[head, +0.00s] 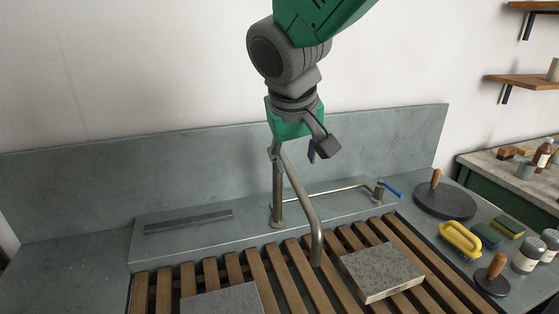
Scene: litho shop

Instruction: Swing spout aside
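The spout (301,195) is a metal tube that leaves the top of an upright post (277,195) on the grey stone ledge. It bends down toward the front, and its end hangs over the wooden slats between two stone slabs. My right gripper (298,151), green and grey, hangs from above at the top of the post and spout. Its fingers are spread apart, with one dark fingertip standing off to the right of the spout. The gripper partly hides the joint at the top, and I cannot tell whether it touches the spout. My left gripper is out of view.
One stone slab (381,271) lies right of the spout end, another (222,301) to its left. A thin pipe with a blue-levered valve (380,191) runs right from the post. A round dark disc (444,201), yellow tray (460,241) and bottles crowd the right.

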